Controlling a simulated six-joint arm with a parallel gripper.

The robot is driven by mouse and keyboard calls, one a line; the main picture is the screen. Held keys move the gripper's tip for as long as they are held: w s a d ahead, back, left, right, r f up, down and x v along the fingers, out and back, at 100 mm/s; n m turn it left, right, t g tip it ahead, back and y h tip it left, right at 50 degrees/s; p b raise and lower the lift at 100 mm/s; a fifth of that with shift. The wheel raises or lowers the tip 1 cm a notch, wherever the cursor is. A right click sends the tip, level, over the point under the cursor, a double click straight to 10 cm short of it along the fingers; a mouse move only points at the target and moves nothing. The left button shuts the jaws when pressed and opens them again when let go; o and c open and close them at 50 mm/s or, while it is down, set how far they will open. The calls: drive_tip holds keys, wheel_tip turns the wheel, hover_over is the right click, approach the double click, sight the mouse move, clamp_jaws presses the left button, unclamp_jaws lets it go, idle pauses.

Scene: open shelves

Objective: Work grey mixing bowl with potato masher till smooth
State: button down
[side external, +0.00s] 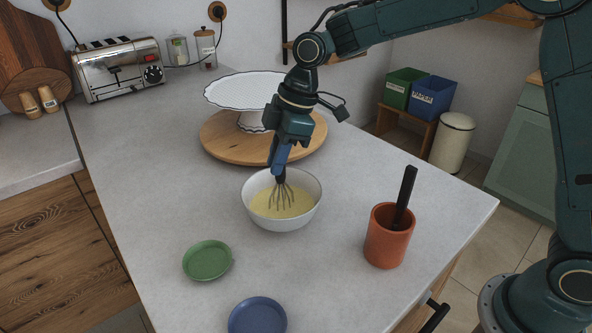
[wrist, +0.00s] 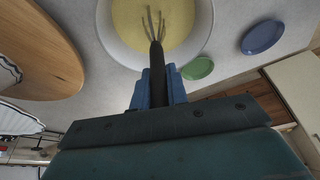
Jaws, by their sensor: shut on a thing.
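The grey-white mixing bowl (side external: 284,222) stands upright on the worktop and holds a pale yellow mixture (side external: 272,208). Its rim also shows at the top of the wrist view (wrist: 206,28). My gripper (side external: 279,170) is above the bowl, its blue fingers (wrist: 158,90) shut on the dark handle of a wire-headed tool (side external: 283,196) that looks like a whisk. The tool points down, its wires (wrist: 153,27) in the mixture; their lower ends are hidden. I cannot make out a potato masher. A black-handled tool (side external: 405,195) stands in an orange crock (side external: 386,245), its head hidden.
A white cake stand (side external: 250,92) on a round wooden board (side external: 225,150) is close behind the bowl. A green dish (side external: 207,260) and a blue dish (side external: 257,317) lie in front. A toaster (side external: 120,70) stands at the back left. The left-middle worktop is clear.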

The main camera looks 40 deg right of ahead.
drive_tip(key=shift+s+a, duration=0.1)
drive_tip(key=shift+a, duration=0.05)
drive_tip(key=shift+s+a, duration=0.4)
drive_tip(key=shift+s, duration=0.1)
idle(0.3)
drive_tip(key=shift+s+d+f, duration=0.15)
drive_tip(key=shift+s+d, duration=0.35)
drive_tip(key=shift+d, duration=0.1)
